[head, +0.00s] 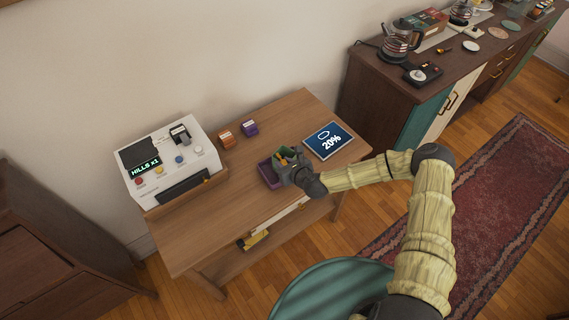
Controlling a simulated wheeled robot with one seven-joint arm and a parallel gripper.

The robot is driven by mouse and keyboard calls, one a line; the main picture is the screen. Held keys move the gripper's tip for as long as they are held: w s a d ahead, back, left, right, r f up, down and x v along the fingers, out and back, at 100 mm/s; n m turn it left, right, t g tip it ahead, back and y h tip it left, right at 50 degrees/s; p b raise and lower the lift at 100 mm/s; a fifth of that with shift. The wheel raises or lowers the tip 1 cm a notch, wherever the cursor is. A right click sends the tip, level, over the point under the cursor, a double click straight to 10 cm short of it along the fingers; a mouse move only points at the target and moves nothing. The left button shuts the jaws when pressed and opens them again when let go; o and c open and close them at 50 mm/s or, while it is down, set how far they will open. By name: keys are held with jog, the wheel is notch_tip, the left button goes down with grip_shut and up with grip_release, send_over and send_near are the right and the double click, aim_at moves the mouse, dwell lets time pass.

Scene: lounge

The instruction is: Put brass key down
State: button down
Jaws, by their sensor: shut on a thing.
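My gripper (285,158) is over the right part of the wooden table, at a small purple tray (267,176). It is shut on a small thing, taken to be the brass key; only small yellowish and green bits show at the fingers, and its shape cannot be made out. The gripper covers part of the tray, so the tray's contents are mostly hidden. I cannot tell whether the held thing touches the tray.
The table's front middle is bare. A teal chair (325,290) stands in front.

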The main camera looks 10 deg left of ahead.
jog(key=shift+f, duration=0.15)
jog(key=c, duration=1.2)
grip_release()
jog(key=shift+s, duration=0.1)
jog(key=shift+r+p, duration=0.6)
jog(key=shift+p, duration=0.05)
jog(key=b+v, duration=0.2)
jog(key=v, duration=1)
jog(key=shift+b, duration=0.3)
jog(key=shift+r, duration=0.15)
